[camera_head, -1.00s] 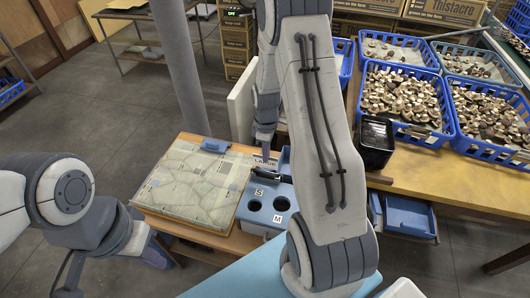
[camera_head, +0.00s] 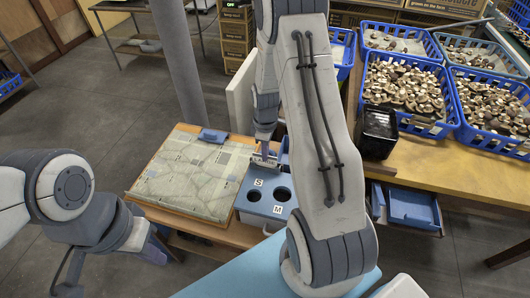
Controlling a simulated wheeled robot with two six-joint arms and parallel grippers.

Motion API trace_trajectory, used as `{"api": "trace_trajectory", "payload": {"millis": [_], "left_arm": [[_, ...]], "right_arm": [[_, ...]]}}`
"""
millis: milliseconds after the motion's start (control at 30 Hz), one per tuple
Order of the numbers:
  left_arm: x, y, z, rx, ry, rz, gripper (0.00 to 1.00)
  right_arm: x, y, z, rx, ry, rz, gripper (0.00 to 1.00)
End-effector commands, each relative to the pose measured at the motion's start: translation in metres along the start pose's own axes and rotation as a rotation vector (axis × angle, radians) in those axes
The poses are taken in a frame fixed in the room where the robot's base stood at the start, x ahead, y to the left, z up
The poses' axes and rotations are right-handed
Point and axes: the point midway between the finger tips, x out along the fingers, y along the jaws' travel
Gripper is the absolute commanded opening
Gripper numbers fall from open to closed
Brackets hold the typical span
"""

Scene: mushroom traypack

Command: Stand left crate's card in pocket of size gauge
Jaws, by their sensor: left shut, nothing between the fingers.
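The small white card (camera_head: 264,161) with dark lettering is at the gauge's back edge, above the S hole. My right gripper (camera_head: 265,151) reaches down there and appears shut on the card's top. The card's lower edge and any pocket around it cannot be made out. My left gripper (camera_head: 168,252) is low at the left, shut and empty, beside the table's front edge, away from the gauge.
A flat board with a patterned top (camera_head: 190,180) lies left of the gauge, with a small blue piece (camera_head: 213,135) at its back. Blue crates of mushrooms (camera_head: 452,72) stand on the right table beside a black bin (camera_head: 377,133). My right arm hides the space between.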

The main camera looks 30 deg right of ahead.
Motion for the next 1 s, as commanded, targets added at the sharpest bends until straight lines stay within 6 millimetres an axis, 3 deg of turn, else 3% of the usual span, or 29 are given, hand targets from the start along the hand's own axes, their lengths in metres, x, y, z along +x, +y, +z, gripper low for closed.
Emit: {"api": "trace_trajectory", "payload": {"millis": [33,100,533,1000], "left_arm": [[0.000,0.000,0.000,0.000,0.000,0.000,0.00],[0.000,0.000,0.000,0.000,0.000,0.000,0.00],[0.002,0.000,0.000,0.000,0.000,0.000,0.00],[0.016,-0.001,0.001,0.001,0.000,0.000,0.00]], "right_arm": [[0.000,0.000,0.000,0.000,0.000,0.000,0.10],[0.000,0.000,0.000,0.000,0.000,0.000,0.37],[-0.008,0.001,-0.001,0.000,0.001,0.003,0.37],[-0.090,0.001,0.000,0.000,0.001,0.003,0.37]]}}
